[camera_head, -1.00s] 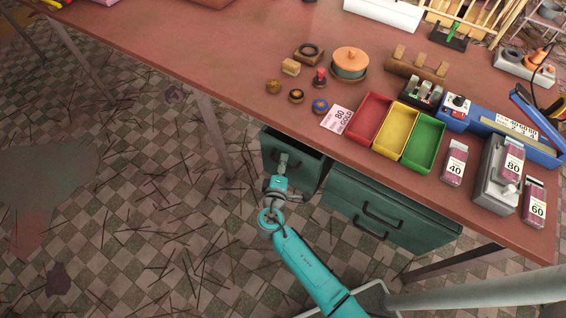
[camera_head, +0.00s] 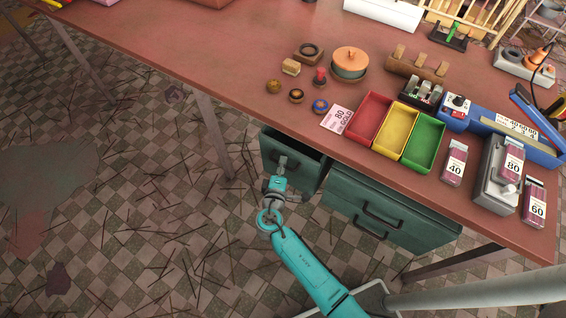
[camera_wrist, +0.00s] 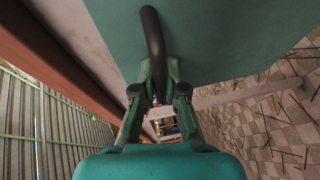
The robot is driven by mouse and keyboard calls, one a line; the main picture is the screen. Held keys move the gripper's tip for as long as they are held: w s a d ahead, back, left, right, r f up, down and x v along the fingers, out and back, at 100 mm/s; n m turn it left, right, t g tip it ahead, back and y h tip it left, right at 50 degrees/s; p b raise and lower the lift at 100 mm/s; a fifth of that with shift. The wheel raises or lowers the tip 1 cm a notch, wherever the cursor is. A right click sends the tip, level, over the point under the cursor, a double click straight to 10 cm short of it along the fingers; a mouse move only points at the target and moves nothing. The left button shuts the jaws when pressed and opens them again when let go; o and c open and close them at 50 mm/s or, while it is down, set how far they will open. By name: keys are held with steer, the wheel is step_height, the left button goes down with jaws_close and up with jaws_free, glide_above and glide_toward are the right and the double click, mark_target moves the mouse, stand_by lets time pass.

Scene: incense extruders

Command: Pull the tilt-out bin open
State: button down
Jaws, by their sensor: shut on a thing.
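The tilt-out bin (camera_head: 309,172) is a dark green box under the table's front edge. Its top leans out from the table, and a dark gap shows behind its front. My gripper (camera_head: 284,163) is at the bin's front. In the wrist view, my gripper (camera_wrist: 158,100) is shut on the bin's dark curved handle (camera_wrist: 152,40). The green front panel (camera_wrist: 230,35) fills the upper right of that view. The inside of the bin is mostly dark and its contents cannot be made out.
A wider green drawer unit (camera_head: 400,215) with dark handles hangs to the right of the bin. The table (camera_head: 200,60) above carries red, yellow and green trays (camera_head: 423,143), weights and boxes. Thin sticks litter the tiled floor (camera_head: 130,200), which is otherwise open to the left.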

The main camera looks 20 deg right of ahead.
steer(key=s+a+f+n+t+h, duration=0.1)
steer(key=s+a+f+t+h, duration=0.1)
steer(key=s+a+f, duration=0.5)
steer(key=shift+a+n+t, duration=0.3)
steer(key=shift+a+t, duration=0.4)
steer(key=shift+a, duration=0.7)
steer(key=shift+s, duration=0.1)
steer(key=c, duration=1.2)
jaws_free()
steer(key=v, duration=1.2)
